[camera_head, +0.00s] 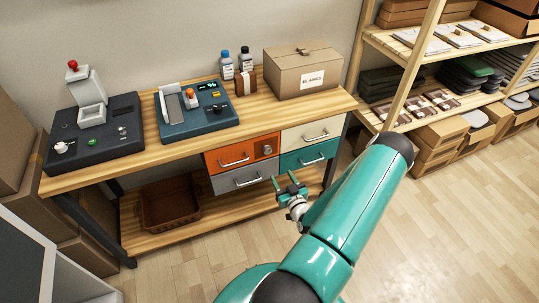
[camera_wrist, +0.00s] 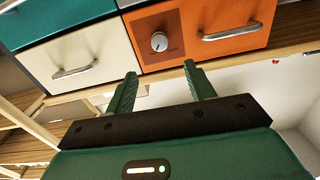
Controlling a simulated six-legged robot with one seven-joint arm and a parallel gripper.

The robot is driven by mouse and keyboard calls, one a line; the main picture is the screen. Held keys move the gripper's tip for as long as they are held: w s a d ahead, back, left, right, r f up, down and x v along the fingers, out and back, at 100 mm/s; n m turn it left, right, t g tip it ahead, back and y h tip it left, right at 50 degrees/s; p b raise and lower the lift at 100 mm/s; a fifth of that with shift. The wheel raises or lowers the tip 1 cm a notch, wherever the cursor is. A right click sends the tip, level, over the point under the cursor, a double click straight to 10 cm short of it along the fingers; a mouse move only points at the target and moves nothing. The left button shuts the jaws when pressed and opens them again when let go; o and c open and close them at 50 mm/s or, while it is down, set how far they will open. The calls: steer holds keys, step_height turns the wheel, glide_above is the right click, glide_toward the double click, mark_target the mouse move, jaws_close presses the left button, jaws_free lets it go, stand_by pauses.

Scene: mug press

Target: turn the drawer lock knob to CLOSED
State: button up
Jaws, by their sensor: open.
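The drawer lock knob (camera_head: 266,149) is a small round silver dial on a darker panel of the orange drawer (camera_head: 213,163), to the right of that drawer's handle. In the wrist view the picture is turned over, and the knob (camera_wrist: 159,41) shows with a pointer line on its face. Any lettering is too small to read. My gripper (camera_head: 289,183) is open and empty, below and in front of the drawers. In the wrist view its two green fingers (camera_wrist: 160,72) point toward the knob and stay apart from it.
A cream drawer (camera_head: 292,138), a teal drawer (camera_head: 290,161) and a grey drawer (camera_head: 226,183) surround the orange one. The bench (camera_head: 190,146) carries machines and a box marked BLANKS (camera_head: 303,76). A brown crate (camera_head: 160,207) stands on the lower shelf. Open floor lies in front.

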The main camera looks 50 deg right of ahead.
mark_target(268, 152)
steer(key=x, duration=1.3)
steer(key=shift+w+d, duration=0.25)
steer(key=shift+d, duration=0.05)
steer(key=shift+c, duration=0.2)
steer(key=c, duration=0.9)
